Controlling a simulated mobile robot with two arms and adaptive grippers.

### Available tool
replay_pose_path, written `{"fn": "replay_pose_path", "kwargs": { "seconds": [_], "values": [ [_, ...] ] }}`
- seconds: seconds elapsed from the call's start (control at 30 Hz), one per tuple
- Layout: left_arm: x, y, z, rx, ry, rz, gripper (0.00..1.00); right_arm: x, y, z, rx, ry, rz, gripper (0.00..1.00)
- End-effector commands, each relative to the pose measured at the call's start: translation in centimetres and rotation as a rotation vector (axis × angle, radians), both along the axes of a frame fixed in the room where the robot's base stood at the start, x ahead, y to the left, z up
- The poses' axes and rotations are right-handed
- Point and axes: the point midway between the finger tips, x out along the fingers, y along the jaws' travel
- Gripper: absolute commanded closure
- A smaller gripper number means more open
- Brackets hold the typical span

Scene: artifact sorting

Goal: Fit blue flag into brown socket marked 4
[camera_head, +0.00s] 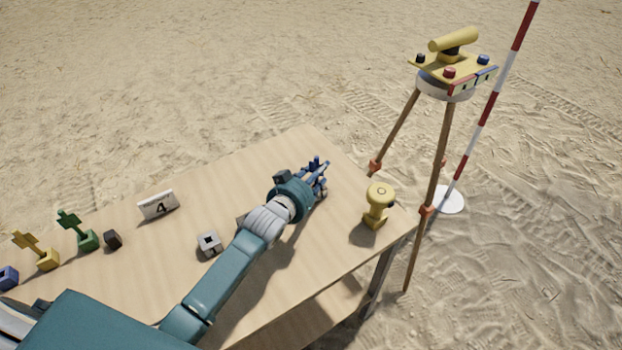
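My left gripper (318,180) reaches over the right part of the table. Dark blue parts, probably the blue flag (316,162), show at its fingertips. They are too small to tell whether the fingers are closed on them. A white card marked 4 (158,205) stands near the table's back edge. A dark brown block (113,239) sits left of and nearer than the card. A grey block with a square opening (209,243) sits right of it. A small brownish piece (241,220) is mostly hidden behind my arm. My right gripper is out of view.
Green (78,230) and yellow (40,250) flags in blocks and a blue block (7,277) line the table's left. A yellow object (376,205) stands near the right corner. A tripod (445,130) and striped pole (490,105) stand beyond the table (320,260).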

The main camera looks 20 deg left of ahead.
Motion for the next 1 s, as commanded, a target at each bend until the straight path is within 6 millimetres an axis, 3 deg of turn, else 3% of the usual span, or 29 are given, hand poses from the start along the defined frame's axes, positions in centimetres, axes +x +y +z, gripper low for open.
{"fn": "replay_pose_path", "kwargs": {
  "seconds": [0.53, 0.7, 1.0],
  "values": [
    [-9.6, 1.3, 2.8, 0.0, 0.001, 0.0, 0.63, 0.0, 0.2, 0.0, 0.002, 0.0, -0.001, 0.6],
    [-10.8, 1.5, 3.3, 0.001, 0.001, 0.0, 0.63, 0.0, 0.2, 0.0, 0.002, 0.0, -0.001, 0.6],
    [-11.0, 1.5, 3.4, 0.0, 0.0, 0.0, 0.63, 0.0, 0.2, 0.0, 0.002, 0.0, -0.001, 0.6]
  ]
}}
